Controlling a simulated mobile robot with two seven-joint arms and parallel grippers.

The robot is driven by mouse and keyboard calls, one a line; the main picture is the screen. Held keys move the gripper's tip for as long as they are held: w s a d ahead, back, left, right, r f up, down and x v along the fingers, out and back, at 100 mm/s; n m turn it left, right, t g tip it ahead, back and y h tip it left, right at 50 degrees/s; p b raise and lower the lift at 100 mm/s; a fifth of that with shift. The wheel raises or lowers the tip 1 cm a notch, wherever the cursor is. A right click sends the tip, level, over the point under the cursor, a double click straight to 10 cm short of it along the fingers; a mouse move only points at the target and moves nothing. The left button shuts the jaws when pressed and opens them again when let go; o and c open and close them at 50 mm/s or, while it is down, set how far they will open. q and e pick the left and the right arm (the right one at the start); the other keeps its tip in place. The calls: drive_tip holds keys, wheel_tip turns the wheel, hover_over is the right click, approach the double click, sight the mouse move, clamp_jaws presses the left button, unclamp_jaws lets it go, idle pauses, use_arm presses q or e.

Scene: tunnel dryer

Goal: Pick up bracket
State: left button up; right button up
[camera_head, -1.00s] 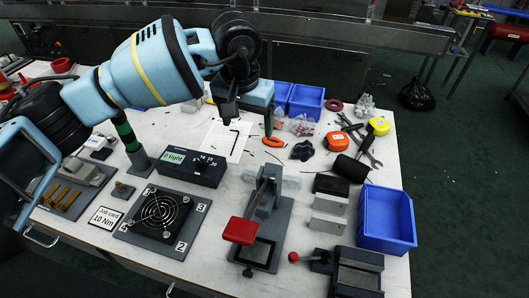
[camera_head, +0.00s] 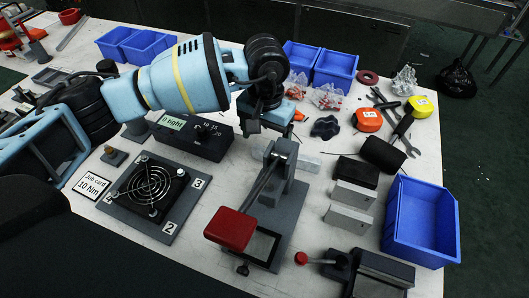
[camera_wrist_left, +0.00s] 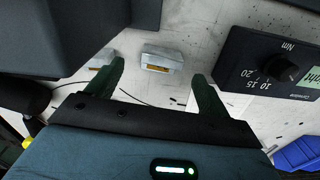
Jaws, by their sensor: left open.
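A small pale grey metal piece with a yellowish slot, which looks like the bracket (camera_wrist_left: 162,59), lies on the bench in the left wrist view, between and beyond my fingertips. In the head view a pale grey piece (camera_head: 308,163) shows behind the red-handled press; I cannot tell whether it is the same one. My left gripper (camera_head: 268,130) is over the bench behind the press, beside the torque tester. In the left wrist view my left gripper (camera_wrist_left: 159,72) is open, its fingers apart with nothing between them. My right gripper is not in view.
The red-handled press (camera_head: 232,229) stands close in front of my left gripper. The black torque tester (camera_head: 205,138) is to its left, a fan plate (camera_head: 140,222) nearer. Blocks (camera_head: 350,205), a vise (camera_head: 382,272) and a blue bin (camera_head: 440,255) are to the right.

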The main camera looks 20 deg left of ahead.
sight(264, 148)
use_arm(q)
drive_tip(key=shift+a+f, duration=0.1)
drive_tip(key=shift+f, duration=2.55)
drive_tip(key=shift+c, duration=0.4)
drive_tip(key=shift+r, duration=0.1)
drive_tip(key=c, duration=1)
drive_tip(key=shift+c, duration=0.2)
wheel_tip(264, 148, up, 10)
drive_tip(key=shift+s, duration=0.1)
